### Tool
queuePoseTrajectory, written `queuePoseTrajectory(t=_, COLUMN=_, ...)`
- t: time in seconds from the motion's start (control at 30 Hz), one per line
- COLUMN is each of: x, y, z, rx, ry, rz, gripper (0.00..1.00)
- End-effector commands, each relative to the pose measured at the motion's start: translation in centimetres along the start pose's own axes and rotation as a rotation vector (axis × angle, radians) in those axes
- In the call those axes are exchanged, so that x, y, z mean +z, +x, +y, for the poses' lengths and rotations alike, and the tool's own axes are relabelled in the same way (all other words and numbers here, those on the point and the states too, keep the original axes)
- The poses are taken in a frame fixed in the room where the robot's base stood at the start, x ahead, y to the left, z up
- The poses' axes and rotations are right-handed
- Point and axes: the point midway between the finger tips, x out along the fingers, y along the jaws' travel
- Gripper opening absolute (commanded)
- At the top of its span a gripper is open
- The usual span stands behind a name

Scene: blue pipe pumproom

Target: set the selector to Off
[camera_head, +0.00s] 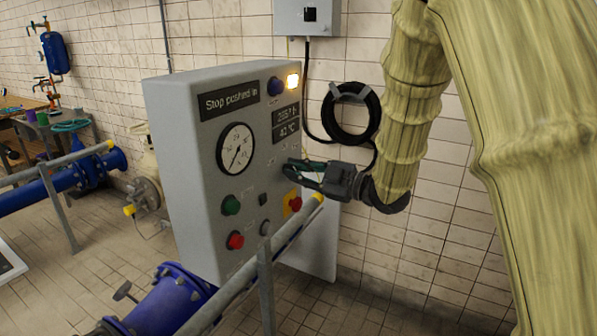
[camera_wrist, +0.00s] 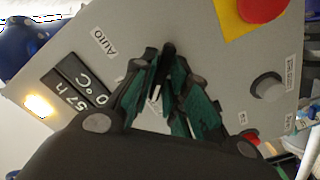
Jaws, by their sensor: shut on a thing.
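The grey control panel (camera_head: 185,150) stands in the middle of the head view. My gripper (camera_head: 293,168) reaches it from the right, with its fingers at the panel face below the digital readouts. In the wrist view my gripper (camera_wrist: 168,62) is shut on a small dark piece at its fingertips, which I take to be the selector (camera_wrist: 168,47). The fingers hide most of it, so its pointing direction cannot be told. An AUTO label (camera_wrist: 103,40) sits left of the fingertips. No Off label is readable.
A red stop button (camera_head: 295,203) on a yellow plate is just below my gripper. Green (camera_head: 231,205) and red (camera_head: 235,240) buttons and a grey knob (camera_head: 265,228) are lower. A rail (camera_head: 255,250) crosses before the panel. A lamp (camera_head: 292,80) glows. A sign (camera_head: 229,99) reads "Stop pushed in".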

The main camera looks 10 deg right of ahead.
Motion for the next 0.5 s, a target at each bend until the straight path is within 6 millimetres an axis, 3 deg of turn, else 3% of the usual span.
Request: queuePoseTrajectory(t=0.5, x=-0.15, y=-0.08, z=0.43, rx=0.002, ry=0.361, rz=0.0, gripper=0.0)
